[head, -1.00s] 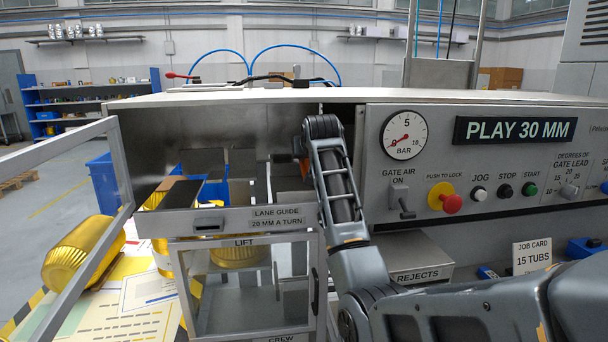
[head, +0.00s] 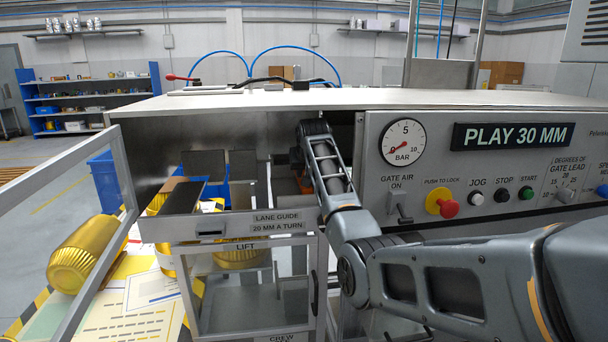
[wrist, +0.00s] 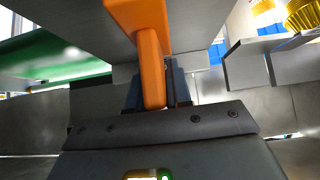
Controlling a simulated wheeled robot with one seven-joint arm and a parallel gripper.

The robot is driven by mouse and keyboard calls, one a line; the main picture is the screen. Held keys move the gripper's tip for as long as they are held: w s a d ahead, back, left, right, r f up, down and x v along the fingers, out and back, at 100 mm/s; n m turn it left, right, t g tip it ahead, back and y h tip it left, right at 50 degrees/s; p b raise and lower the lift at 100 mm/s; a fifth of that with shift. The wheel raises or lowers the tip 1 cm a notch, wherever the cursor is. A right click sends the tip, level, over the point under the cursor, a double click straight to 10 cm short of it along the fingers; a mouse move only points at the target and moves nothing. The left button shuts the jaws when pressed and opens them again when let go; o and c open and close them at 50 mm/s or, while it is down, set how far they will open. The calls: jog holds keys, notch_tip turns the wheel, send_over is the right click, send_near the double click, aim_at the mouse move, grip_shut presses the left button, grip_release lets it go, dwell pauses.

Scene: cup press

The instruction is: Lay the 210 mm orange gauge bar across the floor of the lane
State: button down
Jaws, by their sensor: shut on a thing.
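The orange gauge bar (wrist: 150,50) shows in the wrist view, running from the top edge down to my gripper (wrist: 152,92). My gripper is shut on the bar near its lower end. In the head view only a small orange patch (head: 297,184) shows beside my arm, inside the machine opening; my gripper is hidden there. Grey metal walls and plates (wrist: 205,45) lie around the bar in the wrist view. I cannot tell whether the bar touches the lane floor.
A green belt (wrist: 50,60) shows in the wrist view. The control panel (head: 480,165) bounds the right.

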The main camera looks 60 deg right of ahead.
jog(key=shift+f, duration=1.4)
jog(key=shift+f, duration=0.15)
jog(key=c, duration=1)
grip_release()
jog(key=shift+c, duration=0.2)
jog(key=shift+r, duration=0.2)
jog(key=b+v, duration=0.1)
jog(key=v, duration=1.1)
